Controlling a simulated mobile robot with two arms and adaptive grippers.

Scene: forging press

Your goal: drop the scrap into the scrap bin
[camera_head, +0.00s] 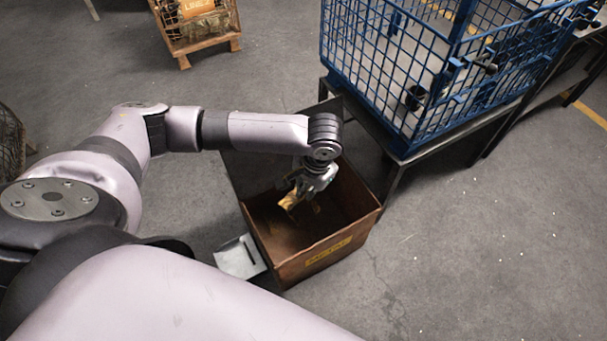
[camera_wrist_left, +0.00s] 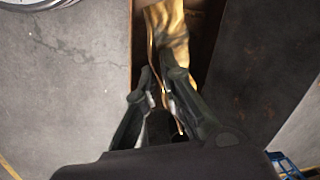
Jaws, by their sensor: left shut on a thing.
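The scrap (camera_head: 292,200) is a golden-brown, crumpled-looking metal piece. My left gripper (camera_head: 303,188) is shut on it and holds it over the open top of the scrap bin. In the left wrist view the scrap (camera_wrist_left: 171,40) stands out between the dark fingers (camera_wrist_left: 168,92). The scrap bin (camera_head: 325,257) is a rusty brown open box with a yellow label on its front wall. From the head view I cannot tell how far the scrap is above the bin floor. My right gripper is not in view.
A blue wire cage (camera_head: 395,75) stands on a dark stand (camera_head: 393,165) right behind the bin. A small grey metal plate-like piece (camera_head: 240,257) lies left of the bin. A wooden pallet crate (camera_head: 195,30) is at the back. The floor at right is clear.

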